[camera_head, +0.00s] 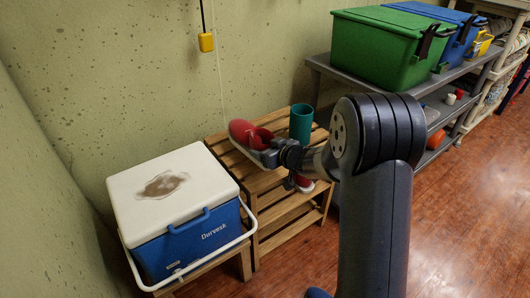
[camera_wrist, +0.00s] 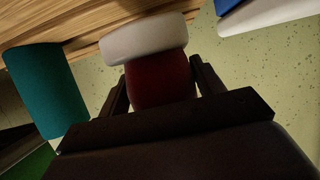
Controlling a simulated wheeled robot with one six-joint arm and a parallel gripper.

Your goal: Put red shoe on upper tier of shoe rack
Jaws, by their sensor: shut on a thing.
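The red shoe (camera_head: 243,131) with a white sole is at the left part of the upper tier of the wooden shoe rack (camera_head: 274,183), toe pointing up and left. My gripper (camera_head: 270,155) is shut on the shoe at its near end. In the wrist view, the shoe's red part (camera_wrist: 160,87) sits between both fingers, with its white sole (camera_wrist: 145,38) close to the slats. I cannot tell whether the sole touches them. Another red and white shoe (camera_head: 304,184) shows partly on a lower tier, behind my gripper.
A teal cup (camera_head: 301,123) stands on the upper tier, right of the shoe. A blue cooler (camera_head: 190,244) with a stained white lid stands left of the rack. A grey shelf (camera_head: 436,84) with green (camera_head: 378,48) and blue bins is to the right. A yellow pull (camera_head: 206,42) hangs above.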

